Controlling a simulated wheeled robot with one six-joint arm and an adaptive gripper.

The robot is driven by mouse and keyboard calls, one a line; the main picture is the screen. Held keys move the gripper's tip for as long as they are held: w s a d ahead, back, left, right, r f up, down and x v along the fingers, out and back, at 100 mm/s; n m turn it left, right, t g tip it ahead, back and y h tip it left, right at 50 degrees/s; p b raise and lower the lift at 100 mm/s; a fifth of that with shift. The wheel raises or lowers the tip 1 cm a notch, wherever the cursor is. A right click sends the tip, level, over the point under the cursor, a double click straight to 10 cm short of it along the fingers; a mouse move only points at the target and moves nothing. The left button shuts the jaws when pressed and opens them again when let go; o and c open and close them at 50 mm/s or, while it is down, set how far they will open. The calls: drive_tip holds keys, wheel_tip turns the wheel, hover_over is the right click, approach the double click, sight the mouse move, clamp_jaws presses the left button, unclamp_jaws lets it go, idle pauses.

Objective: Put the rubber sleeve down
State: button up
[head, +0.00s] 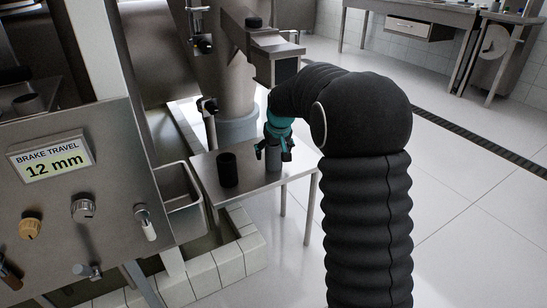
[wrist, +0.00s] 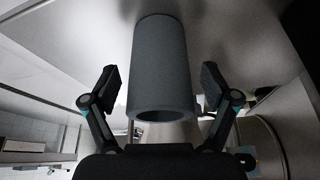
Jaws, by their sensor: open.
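The rubber sleeve, a dark grey hollow cylinder (head: 273,160), stands upright on a small steel table (head: 250,183). My gripper (head: 274,146) is directly over it, with teal parts and black fingers at its upper end. In the wrist view the sleeve (wrist: 163,68) lies between my two spread fingers (wrist: 163,90), with a visible gap on each side. Its open end faces my palm; its other end appears to meet the table surface. My gripper is open and holds nothing.
A black cylinder (head: 228,169) stands on the same table, left of the sleeve. A steel bin (head: 181,198) and a control panel reading "BRAKE TRAVEL 12 mm" (head: 50,160) are farther left. A machine column (head: 237,95) rises behind. Open tiled floor lies to the right.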

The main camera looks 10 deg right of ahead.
drive_tip(key=c, duration=1.4)
